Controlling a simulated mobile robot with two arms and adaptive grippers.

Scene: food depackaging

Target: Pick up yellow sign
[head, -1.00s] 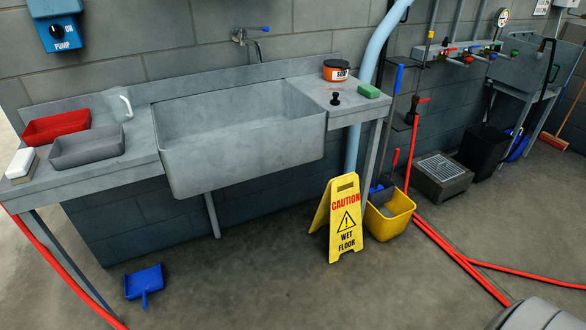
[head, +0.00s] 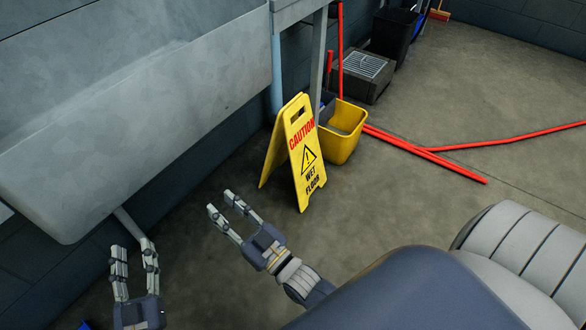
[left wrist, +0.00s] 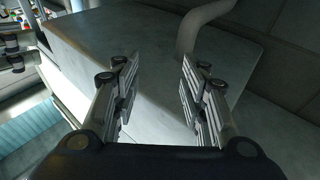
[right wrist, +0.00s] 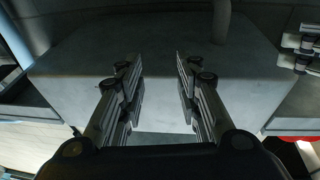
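The yellow caution sign (head: 304,158) stands on the floor as an open A-frame in the head view, with "CAUTION WET FLOOR" on its front panel and a handle slot at the top. My right gripper (head: 221,202) is open and empty, to the left of the sign and apart from it. My left gripper (head: 134,257) is open and empty at the lower left, farther from the sign. The left wrist view shows the left fingers (left wrist: 160,85) spread. The right wrist view shows the right fingers (right wrist: 160,80) spread. The sign is in neither wrist view.
The large grey sink (head: 130,110) overhangs on the left, close to my grippers. A yellow mop bucket (head: 343,146) stands just behind the sign, beside a table leg (head: 318,60). The floor right of the sign is otherwise clear.

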